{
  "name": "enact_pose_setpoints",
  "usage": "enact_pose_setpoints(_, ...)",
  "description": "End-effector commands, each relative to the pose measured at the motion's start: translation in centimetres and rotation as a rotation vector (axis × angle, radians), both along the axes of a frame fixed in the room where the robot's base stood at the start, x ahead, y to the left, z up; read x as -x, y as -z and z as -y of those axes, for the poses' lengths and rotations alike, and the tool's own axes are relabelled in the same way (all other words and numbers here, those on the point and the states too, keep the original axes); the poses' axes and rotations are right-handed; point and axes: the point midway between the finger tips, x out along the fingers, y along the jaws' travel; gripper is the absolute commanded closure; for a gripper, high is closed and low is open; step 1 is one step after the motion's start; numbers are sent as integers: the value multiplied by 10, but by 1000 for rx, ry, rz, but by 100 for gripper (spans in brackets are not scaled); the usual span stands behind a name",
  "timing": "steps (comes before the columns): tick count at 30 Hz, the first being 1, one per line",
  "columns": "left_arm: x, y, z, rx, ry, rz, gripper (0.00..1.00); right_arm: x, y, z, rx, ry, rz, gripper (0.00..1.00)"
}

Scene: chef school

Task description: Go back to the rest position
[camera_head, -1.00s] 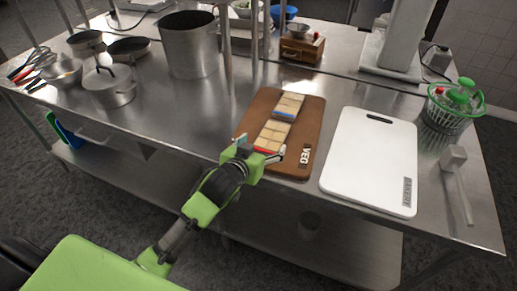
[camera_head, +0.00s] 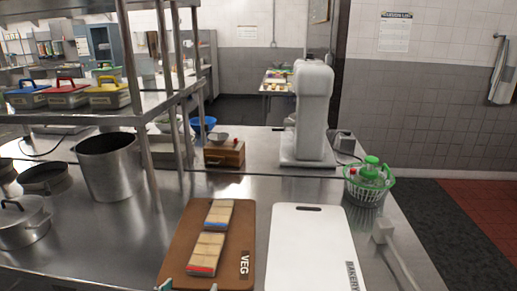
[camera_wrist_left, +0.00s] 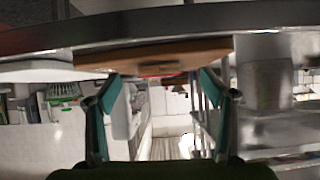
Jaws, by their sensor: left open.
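My left gripper (camera_head: 189,287) shows only as fingertips at the bottom edge of the head view, by the near end of the brown VEG board (camera_head: 183,240). In the left wrist view the two teal fingers of this gripper (camera_wrist_left: 160,85) are spread apart with nothing between them. The brown board (camera_wrist_left: 150,56) also shows there, beyond the fingers. My right gripper is in neither view.
A white BAKERY board (camera_head: 308,245) lies right of the brown board. A tall pot (camera_head: 110,170) and shelf posts stand at left.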

Motion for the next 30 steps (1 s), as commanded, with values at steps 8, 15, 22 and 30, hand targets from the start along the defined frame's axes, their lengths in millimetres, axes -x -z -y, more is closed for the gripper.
enact_pose_setpoints(8,138,76,-2,-55,29,-405,24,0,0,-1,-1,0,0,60)
enact_pose_setpoints(15,223,98,-1,-75,80,-628,24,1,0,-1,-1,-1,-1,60)
enact_pose_setpoints(22,262,124,1,-86,117,-752,24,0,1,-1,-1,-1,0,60)
enact_pose_setpoints(30,252,194,3,-85,120,-779,24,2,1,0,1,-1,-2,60)
